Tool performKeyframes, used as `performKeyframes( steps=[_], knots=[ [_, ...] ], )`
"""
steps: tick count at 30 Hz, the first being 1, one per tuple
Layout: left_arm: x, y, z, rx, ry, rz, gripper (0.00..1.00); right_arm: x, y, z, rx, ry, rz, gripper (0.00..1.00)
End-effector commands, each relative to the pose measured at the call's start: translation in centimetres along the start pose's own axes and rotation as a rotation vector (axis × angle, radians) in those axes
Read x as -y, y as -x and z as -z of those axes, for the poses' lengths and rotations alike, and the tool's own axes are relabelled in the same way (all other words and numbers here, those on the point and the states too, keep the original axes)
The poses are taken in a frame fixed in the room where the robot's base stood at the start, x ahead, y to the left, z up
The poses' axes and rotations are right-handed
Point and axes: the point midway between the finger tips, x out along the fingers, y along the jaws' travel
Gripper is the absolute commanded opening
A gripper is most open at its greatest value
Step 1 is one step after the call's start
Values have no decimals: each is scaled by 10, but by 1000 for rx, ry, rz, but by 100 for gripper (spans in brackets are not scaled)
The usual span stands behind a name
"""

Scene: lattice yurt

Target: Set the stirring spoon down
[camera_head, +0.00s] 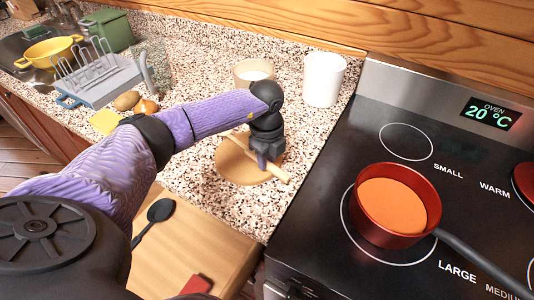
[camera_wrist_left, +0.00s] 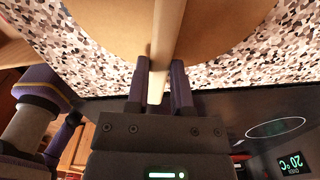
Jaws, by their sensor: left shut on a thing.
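The stirring spoon (camera_head: 284,176) is pale wood, and its stick-like handle shows past my gripper. My left gripper (camera_head: 264,163) is shut on it, over a round tan board (camera_head: 230,165) on the speckled counter. In the left wrist view the spoon (camera_wrist_left: 168,32) runs between the two fingers (camera_wrist_left: 164,85), with the board (camera_wrist_left: 110,30) behind it. The spoon lies low across the board; I cannot tell whether it touches it. Its far end is hidden by the gripper or out of frame. My right gripper is not in view.
A red pot (camera_head: 370,222) of orange food stands on the black stove (camera_head: 325,190) at the right. A white canister (camera_head: 324,80) and a bowl (camera_head: 254,70) stand behind the board. A black spoon (camera_head: 158,212) lies on a wooden surface (camera_head: 205,245) in front. Left is a dish rack (camera_head: 100,82).

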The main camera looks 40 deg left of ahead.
Motion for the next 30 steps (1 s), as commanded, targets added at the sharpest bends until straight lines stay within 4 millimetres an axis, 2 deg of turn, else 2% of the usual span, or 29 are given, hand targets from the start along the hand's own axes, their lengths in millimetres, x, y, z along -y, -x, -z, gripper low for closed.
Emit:
performKeyframes(
  steps=[20,21,24,26,30],
  knots=[
    [0,-7,0,0,0,-1,0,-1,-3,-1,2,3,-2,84],
    [0,-6,0,0,0,0,36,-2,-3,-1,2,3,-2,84],
    [0,-6,0,0,0,0,57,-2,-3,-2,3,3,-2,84],
    [0,-6,0,0,0,0,69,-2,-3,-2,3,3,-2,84],
    [0,-6,0,0,0,0,69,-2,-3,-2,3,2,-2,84]
  ],
)
